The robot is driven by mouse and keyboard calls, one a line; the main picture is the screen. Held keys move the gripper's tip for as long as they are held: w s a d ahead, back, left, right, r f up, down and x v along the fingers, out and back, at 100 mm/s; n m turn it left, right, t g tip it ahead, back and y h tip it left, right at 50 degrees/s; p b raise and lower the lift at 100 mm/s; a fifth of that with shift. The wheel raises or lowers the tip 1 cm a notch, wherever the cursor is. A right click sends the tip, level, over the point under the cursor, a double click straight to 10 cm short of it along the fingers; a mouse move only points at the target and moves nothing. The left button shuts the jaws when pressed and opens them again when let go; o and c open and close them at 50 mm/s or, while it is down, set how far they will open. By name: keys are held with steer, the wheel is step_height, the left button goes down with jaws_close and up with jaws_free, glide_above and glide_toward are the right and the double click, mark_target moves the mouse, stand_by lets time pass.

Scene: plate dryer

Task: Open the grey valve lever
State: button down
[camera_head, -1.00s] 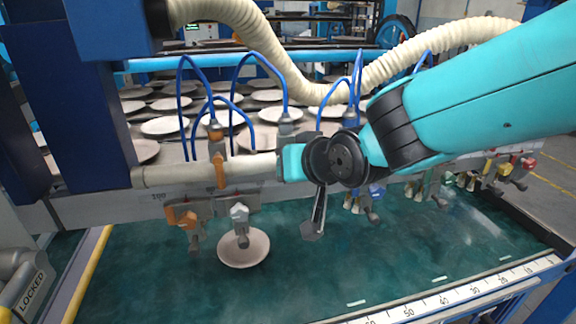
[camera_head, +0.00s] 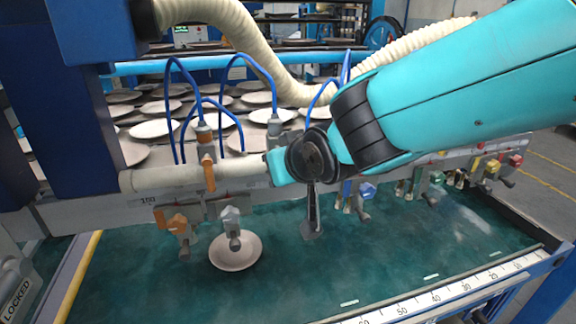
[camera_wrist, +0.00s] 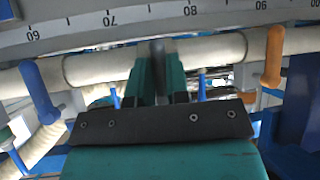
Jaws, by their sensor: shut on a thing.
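In the wrist view the grey valve lever (camera_wrist: 156,52) stands upright between the two fingers of my gripper (camera_wrist: 158,75). The fingers are shut on it, one on each side, in front of the pale pipe. There the teal end of my arm (camera_head: 279,167) is against the pale pipe (camera_head: 165,178), right of the orange lever (camera_head: 207,152).
In the wrist view an orange lever (camera_wrist: 273,57) stands to the right and a blue lever (camera_wrist: 38,88) to the left. Blue hoses (camera_head: 222,75) rise near my wrist. A round plate (camera_head: 236,252) lies on the green belt (camera_head: 370,270) below. Several plates lie behind the pipe.

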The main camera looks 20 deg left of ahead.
steer(key=c, duration=1.4)
jaws_free()
steer(key=b+v, duration=0.3)
steer(key=v, duration=1.4)
steer(key=shift+r+b, duration=0.15)
steer(key=shift+b, duration=0.2)
steer(key=shift+d, duration=0.1)
steer(key=s+d+f+m+g+h, duration=0.15)
steer(key=d+f+g, duration=0.25)
steer(key=d+f, duration=0.55)
steer(key=s+d+f+g+h, duration=0.1)
steer(key=s+d+f+g, duration=0.2)
steer(key=s+d, duration=0.6)
steer(key=shift+s+d+f+g+h, duration=0.2)
steer(key=shift+s+d+g+h, duration=0.15)
steer(key=shift+s+g, duration=0.2)
